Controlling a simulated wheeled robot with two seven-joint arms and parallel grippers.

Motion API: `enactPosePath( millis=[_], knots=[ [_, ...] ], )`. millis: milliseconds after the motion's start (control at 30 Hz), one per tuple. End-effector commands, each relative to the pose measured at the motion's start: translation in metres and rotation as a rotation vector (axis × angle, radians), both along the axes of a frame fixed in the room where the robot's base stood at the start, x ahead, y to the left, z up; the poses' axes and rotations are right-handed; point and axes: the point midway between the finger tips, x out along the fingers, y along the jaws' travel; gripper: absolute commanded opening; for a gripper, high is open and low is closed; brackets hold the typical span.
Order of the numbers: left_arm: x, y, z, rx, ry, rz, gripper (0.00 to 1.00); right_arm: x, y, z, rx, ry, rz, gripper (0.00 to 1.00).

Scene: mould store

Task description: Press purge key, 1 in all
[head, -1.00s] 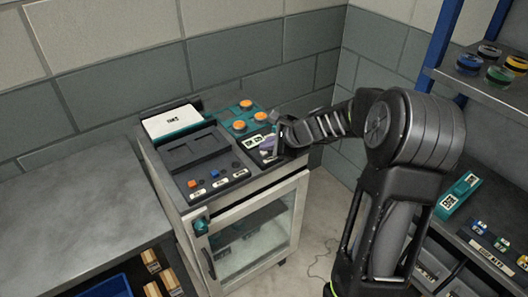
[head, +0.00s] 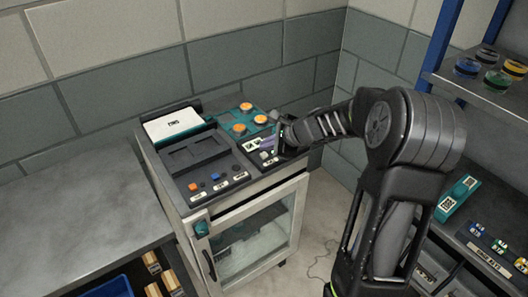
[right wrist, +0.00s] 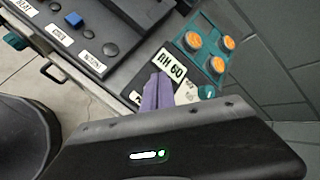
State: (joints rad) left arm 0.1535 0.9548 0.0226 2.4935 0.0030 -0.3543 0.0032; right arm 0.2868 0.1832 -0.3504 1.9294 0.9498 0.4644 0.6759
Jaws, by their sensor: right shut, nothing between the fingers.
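The cabinet's top panel (head: 232,160) carries several keys, and I cannot read with certainty which is the purge key. A blue key (head: 215,177), an orange key (head: 192,186) and a dark key (head: 237,168) sit in a row above small labels. My right gripper (head: 268,143) is shut and empty over the panel's right part. In the right wrist view its purple fingers (right wrist: 158,92) point at the "RH 60" display (right wrist: 173,68). Contact cannot be told. My left gripper is out of view.
A teal plate with orange knobs (head: 260,118) stands close behind the fingers. A white-topped box (head: 173,122) is at the panel's back left. A grey bench (head: 70,220) lies left, and a shelf unit (head: 470,85) stands right. The glass cabinet door (head: 255,237) is closed.

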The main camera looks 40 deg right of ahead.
Motion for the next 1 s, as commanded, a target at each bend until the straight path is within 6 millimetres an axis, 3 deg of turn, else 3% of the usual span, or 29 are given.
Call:
enactPosePath(
  millis=[367, 800, 1000],
  knots=[
    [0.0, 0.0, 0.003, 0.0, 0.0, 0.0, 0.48, 0.0, 0.0, 0.004, 0.0, 0.0, 0.0, 0.0],
    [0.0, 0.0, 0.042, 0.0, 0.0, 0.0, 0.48, 0.0, 0.0, 0.046, 0.001, -0.001, -0.001, 0.0],
    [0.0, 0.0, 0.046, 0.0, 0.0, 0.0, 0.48, 0.0, 0.0, 0.051, 0.001, -0.001, 0.001, 0.0]
  ],
)
